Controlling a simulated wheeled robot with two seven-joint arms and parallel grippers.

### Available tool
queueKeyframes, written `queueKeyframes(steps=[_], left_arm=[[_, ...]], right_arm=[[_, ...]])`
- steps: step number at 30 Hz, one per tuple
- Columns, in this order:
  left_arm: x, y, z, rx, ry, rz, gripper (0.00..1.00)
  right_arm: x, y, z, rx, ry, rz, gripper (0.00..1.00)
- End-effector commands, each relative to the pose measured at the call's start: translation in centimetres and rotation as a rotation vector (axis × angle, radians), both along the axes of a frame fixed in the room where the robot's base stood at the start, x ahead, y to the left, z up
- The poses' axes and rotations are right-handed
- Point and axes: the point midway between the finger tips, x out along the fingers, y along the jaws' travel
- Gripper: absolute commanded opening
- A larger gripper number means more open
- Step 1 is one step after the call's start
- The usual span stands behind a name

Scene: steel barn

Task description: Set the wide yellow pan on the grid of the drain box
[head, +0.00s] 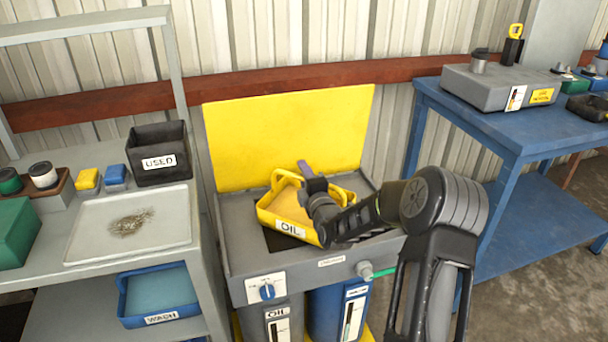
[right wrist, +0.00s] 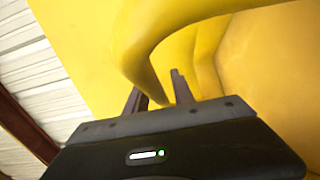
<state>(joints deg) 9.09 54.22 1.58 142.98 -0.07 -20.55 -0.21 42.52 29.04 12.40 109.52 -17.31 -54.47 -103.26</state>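The wide yellow pan (head: 276,220), labelled OIL, is over the grey drain box (head: 240,262), turned at an angle. Its floor looks tan-yellow. A dark part of the box's opening (head: 277,240) shows below the pan's near edge; the rest of the grid is hidden. I cannot tell whether the pan touches the grid. My right gripper (head: 306,172) is at the pan's far side, by a raised handle. My left gripper is not in view.
A yellow splash panel (head: 285,125) stands behind the drain box. At left, a grey bench holds a black USED bin (head: 160,153) and a pale tray (head: 95,225), with a blue WASH pan (head: 158,294) below. A blue table (head: 550,130) stands at right.

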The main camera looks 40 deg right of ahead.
Motion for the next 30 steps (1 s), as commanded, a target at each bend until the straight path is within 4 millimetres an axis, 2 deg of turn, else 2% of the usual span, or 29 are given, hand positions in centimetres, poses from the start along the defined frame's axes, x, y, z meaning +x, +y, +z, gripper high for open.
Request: queueKeyframes(steps=[14,20,30], left_arm=[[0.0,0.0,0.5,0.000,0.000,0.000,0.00],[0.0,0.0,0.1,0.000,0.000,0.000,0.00],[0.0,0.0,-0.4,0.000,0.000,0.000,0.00]], right_arm=[[-0.3,0.0,0.3,-0.001,0.001,-0.001,0.36],[-3.1,1.1,0.3,-0.001,0.001,0.000,0.36],[-9.6,3.3,0.2,-0.001,0.000,0.000,0.36]])
